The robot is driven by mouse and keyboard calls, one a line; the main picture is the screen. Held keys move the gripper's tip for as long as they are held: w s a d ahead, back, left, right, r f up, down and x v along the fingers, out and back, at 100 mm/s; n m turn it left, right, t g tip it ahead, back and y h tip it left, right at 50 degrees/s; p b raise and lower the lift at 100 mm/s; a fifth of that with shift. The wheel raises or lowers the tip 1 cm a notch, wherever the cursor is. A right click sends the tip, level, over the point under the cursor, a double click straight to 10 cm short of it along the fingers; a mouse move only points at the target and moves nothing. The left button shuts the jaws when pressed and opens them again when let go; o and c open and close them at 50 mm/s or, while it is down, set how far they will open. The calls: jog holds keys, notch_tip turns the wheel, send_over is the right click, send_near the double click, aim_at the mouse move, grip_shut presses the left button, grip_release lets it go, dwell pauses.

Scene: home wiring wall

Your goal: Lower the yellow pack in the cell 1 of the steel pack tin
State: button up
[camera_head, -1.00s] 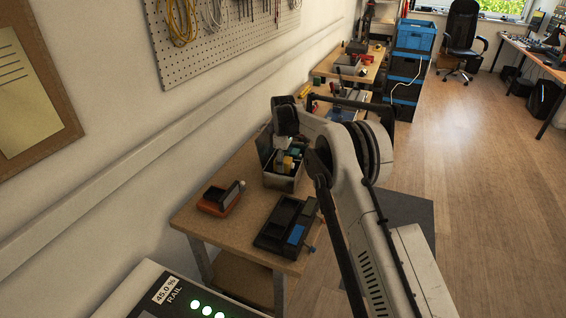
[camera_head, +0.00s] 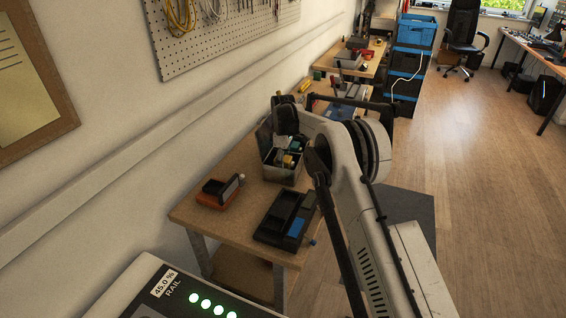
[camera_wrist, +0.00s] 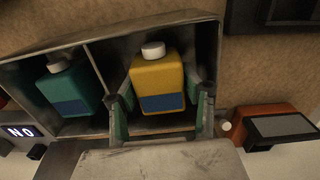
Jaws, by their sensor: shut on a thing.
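The steel pack tin (camera_wrist: 100,38) fills the upper middle of the wrist view, with a thin divider between two visible cells. The yellow pack (camera_wrist: 157,74), with a white cap and a blue label, is in the right-hand cell in that view. My gripper (camera_wrist: 161,98) is shut on it, one finger on each side. How far its base is from the cell floor cannot be told. A teal pack (camera_wrist: 68,86) with a white cap stands in the left-hand cell. In the head view the tin (camera_head: 281,174) is on the bench under my gripper (camera_head: 287,140), which partly hides its inside.
An orange device (camera_head: 218,193) with a dark screen sits left of the tin on the bench. A black tray (camera_head: 272,228) with a blue part lies towards the bench's front edge. Bare bench (camera_head: 250,180) shows between them. The wall is close on the left.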

jog(key=shift+f+b, duration=0.4)
jog(key=shift+f, duration=0.1)
jog(key=o, duration=1.5)
